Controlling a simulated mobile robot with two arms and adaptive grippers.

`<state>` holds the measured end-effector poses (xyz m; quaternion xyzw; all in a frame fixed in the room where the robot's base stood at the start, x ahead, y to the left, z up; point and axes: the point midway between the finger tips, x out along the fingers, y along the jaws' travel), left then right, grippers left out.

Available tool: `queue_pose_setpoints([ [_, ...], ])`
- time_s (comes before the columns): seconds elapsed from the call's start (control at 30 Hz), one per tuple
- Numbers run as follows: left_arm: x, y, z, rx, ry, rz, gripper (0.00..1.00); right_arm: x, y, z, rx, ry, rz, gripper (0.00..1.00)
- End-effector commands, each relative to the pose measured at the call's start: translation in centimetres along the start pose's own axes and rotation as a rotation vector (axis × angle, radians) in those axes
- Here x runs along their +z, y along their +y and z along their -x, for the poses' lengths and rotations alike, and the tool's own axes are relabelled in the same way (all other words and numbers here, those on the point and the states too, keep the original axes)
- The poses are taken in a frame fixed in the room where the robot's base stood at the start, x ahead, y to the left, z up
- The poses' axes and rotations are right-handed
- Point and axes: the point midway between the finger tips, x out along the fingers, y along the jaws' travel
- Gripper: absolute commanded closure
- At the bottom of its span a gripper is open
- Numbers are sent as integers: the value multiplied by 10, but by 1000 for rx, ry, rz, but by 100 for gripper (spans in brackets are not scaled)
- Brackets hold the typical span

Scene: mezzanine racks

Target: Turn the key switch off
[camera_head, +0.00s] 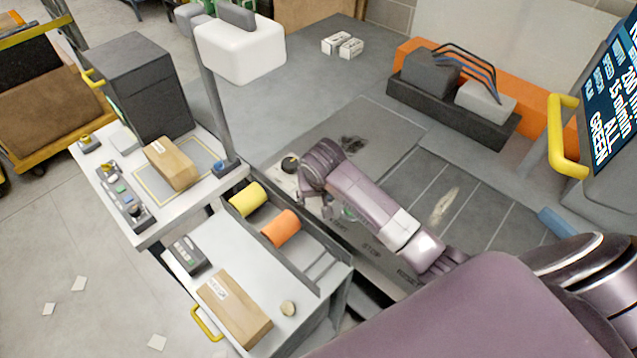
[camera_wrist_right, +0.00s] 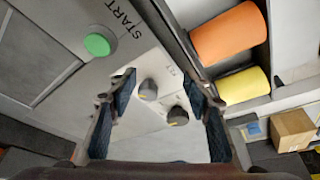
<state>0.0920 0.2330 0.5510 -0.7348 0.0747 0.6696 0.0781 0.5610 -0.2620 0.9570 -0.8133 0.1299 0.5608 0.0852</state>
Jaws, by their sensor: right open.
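My right gripper (camera_head: 314,203) is open above a light control panel, and its fingers also show in the right wrist view (camera_wrist_right: 159,82). Between and beyond the fingertips, that view shows two round grey knobs with yellowish marks: one knob (camera_wrist_right: 148,90) nearer the middle and a second knob (camera_wrist_right: 178,115) close to the right finger. Nothing is gripped. I cannot tell which knob is the key switch, or its turn position; their labels are partly hidden or too small. A green START button (camera_wrist_right: 97,45) sits left of them. My left gripper is not in view.
Yellow (camera_head: 246,199) and orange (camera_head: 281,228) rollers lie beside the panel. A white-topped station with a control box (camera_head: 123,200) and a carton (camera_head: 172,163) stands left. A lower carton (camera_head: 234,308) is in front. A yellow handle (camera_head: 566,140) and a screen stand right.

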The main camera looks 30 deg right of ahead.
Motion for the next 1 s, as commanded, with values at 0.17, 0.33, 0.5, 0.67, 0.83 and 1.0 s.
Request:
queue_pose_setpoints([
  [0.17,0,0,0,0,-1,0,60,-48,13,2,36,21,-100,54],
  [0.33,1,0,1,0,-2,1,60,-61,17,1,46,25,-132,54],
  [0.5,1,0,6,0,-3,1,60,-61,18,-15,47,23,-133,54],
  [0.67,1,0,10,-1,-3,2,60,-62,19,-38,47,23,-133,54],
  [0.83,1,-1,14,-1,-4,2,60,-62,19,-57,46,24,-132,54],
  [1.0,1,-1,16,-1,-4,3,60,-63,19,-69,45,25,-131,54],
])
